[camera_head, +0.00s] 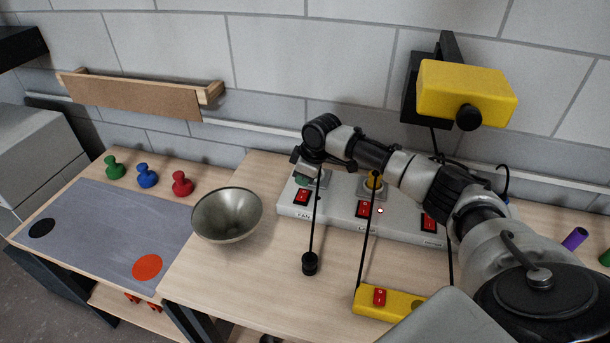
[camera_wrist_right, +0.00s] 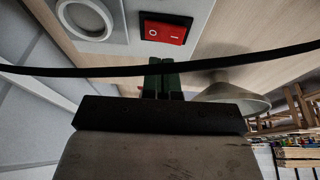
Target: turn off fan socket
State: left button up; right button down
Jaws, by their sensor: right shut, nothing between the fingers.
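A white socket strip (camera_head: 340,222) lies on the wooden table with several red rocker switches. The fan switch (camera_head: 302,197) sits at its left end, above a label that seems to read FAN. My right arm reaches in from the right, and its gripper (camera_head: 303,177) is over the left end of the strip, behind the fan switch. In the right wrist view, the shut green fingertips (camera_wrist_right: 164,78) point at a red switch (camera_wrist_right: 164,31) marked O and I, apart from it as seen. A round socket (camera_wrist_right: 85,17) shows beside it. My left gripper is not in view.
A metal bowl (camera_head: 227,214) stands left of the strip. A yellow block with a red switch (camera_head: 380,297) lies in front. Black cords hang past the strip, one ending in a black plug-like piece (camera_head: 310,264). A yellow lamp-like box (camera_head: 465,92) is on the wall.

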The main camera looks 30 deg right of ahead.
jog(key=r, duration=0.1)
jog(key=d+r+b, duration=0.1)
jog(key=shift+d+r, duration=0.2)
jog(key=shift+r, duration=0.2)
notch_tip(320, 180, up, 6)
jog(key=b, duration=0.2)
send_over(308, 193)
jog(key=d, duration=0.1)
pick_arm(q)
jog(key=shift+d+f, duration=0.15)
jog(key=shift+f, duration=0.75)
pick_arm(e)
jog(key=shift+s+d+r, duration=0.45)
jog(key=shift+r, duration=0.15)
jog(key=shift+f, duration=0.1)
